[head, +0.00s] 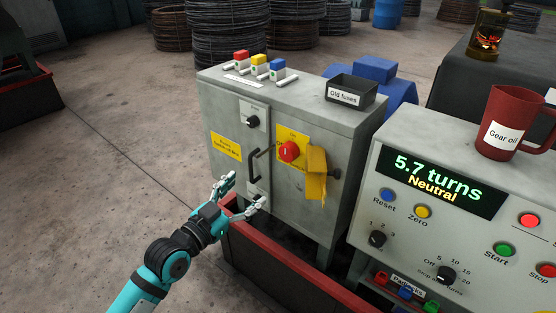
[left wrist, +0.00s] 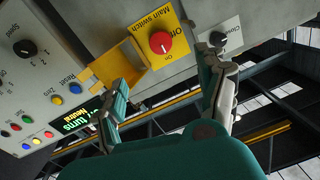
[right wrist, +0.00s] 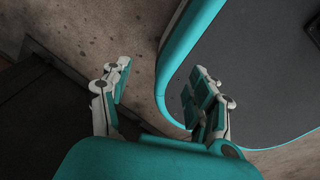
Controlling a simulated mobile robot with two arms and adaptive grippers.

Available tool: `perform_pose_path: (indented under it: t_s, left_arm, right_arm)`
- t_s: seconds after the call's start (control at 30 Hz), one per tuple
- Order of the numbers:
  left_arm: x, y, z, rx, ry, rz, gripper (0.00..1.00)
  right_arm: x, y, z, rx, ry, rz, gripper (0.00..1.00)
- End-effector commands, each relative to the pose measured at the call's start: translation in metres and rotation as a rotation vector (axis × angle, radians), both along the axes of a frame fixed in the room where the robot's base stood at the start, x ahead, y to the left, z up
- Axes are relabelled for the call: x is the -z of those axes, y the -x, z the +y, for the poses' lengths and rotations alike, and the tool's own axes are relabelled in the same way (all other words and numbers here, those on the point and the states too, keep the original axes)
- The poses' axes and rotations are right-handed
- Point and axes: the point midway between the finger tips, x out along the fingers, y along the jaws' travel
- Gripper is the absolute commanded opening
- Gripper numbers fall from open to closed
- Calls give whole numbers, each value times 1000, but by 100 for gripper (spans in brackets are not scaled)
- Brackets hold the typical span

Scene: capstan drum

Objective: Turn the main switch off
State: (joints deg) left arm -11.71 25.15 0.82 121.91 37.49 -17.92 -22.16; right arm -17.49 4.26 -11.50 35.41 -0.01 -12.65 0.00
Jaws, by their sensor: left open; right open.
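The main switch (head: 289,151) is a red rotary knob on a yellow plate on the front of the grey cabinet (head: 345,190). It also shows in the left wrist view (left wrist: 160,43), where its plate reads "Main switch" and "On". A yellow hinged flap (head: 315,172) stands out beside the knob, clear of its face. My left gripper (head: 243,191) is open and empty, in front of the cabinet, below and left of the knob and apart from it. My right gripper (right wrist: 158,95) is open and empty, away from the cabinet; the head view does not show it.
A black door handle (head: 257,165) sticks out left of the knob. A small black knob (head: 252,121) sits above it. A red rail (head: 290,270) runs low before the cabinet. The control panel (head: 470,215) stands at right, reading "5.7 turns, Neutral". Open floor lies at left.

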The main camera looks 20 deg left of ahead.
Motion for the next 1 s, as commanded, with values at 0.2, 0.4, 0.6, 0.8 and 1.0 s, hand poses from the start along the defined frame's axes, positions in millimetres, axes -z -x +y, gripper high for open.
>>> perform_pose_path:
  t_s: [0.2,0.4,0.6,0.8,1.0]
  left_arm:
    - [-1,-26,-8,-1,5,-5,73]
    - [1,-69,-20,-2,5,-5,73]
    - [0,-111,-33,-1,6,-5,73]
    - [1,-145,-43,0,5,-2,73]
    - [0,-162,-48,-1,2,-2,73]
  right_arm:
    - [4,-8,-3,-2,3,-12,61]
    - [14,-11,-6,-2,6,-16,61]
    - [26,-10,-6,-2,6,-14,61]
    - [39,-7,-6,-1,7,-10,61]
    - [44,-5,-6,-1,8,-7,61]
